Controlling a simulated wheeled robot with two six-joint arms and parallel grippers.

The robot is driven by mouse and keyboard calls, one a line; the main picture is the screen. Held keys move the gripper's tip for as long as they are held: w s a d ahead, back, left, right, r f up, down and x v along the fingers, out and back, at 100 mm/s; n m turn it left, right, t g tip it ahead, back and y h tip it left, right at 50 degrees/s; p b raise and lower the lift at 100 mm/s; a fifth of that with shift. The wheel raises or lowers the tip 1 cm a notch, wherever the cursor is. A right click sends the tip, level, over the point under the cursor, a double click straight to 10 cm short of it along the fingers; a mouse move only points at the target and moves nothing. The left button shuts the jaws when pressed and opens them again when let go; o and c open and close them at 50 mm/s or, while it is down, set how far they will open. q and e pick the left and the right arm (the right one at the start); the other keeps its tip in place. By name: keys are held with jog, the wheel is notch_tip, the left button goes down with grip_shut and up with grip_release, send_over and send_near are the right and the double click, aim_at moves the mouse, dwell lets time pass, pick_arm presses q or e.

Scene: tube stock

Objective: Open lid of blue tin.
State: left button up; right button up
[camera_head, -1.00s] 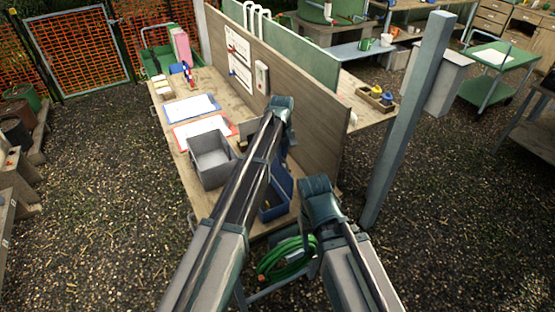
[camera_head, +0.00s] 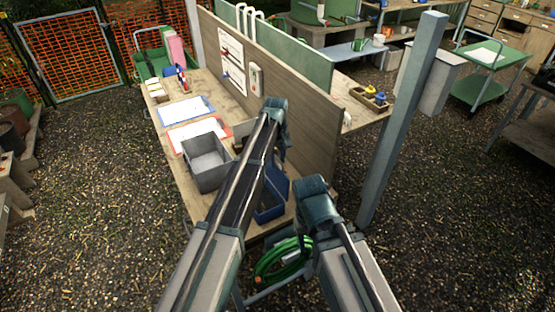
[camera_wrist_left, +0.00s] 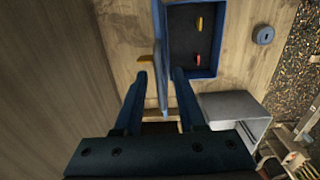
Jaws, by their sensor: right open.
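The blue tin (camera_head: 268,205) is on the workbench, partly hidden by my left arm. In the left wrist view the tin (camera_wrist_left: 217,45) shows its dark inside, with a yellow and a red piece in it. Its blue lid (camera_wrist_left: 158,45) stands up along the tin's left side, seen nearly edge-on. My left gripper (camera_wrist_left: 160,75) is open, its two fingers apart on either side of the lid's near part; I cannot tell whether either touches it. In the head view its fingers are hidden behind the arm. My right arm ends low, right of the tin; its fingers are hidden.
A grey bin (camera_head: 206,163) stands near the tin. Clipboards with a blue (camera_head: 186,110) and a red edge (camera_head: 198,135) lie farther back. A wooden partition (camera_head: 290,110) bounds the bench's right side. A green hose (camera_head: 280,262) hangs below, and a post (camera_head: 405,120) stands right.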

pick_arm(q)
jog(key=shift+r, duration=0.1)
notch_tip(320, 180, up, 14)
jog(key=p, duration=1.3)
jog(key=shift+f+p, duration=0.2)
jog(key=shift+p, duration=0.2)
jog(key=shift+a, duration=0.1)
jog(key=s+f+m+b, duration=0.3)
jog(key=s+f+b, duration=0.4)
jog(key=s, duration=0.4)
jog(key=s+f+m+y+b, duration=0.1)
jog(key=s+f+m+b, duration=0.3)
jog(key=s+f+b, duration=0.4)
jog(key=s+f+m+b, duration=0.3)
jog(key=s+f+b, duration=0.4)
jog(key=s, duration=0.7)
jog(key=shift+f+m+b, duration=0.3)
jog(key=shift+f+b, duration=0.1)
jog(key=shift+b, duration=0.1)
jog(key=shift+s+a, duration=0.1)
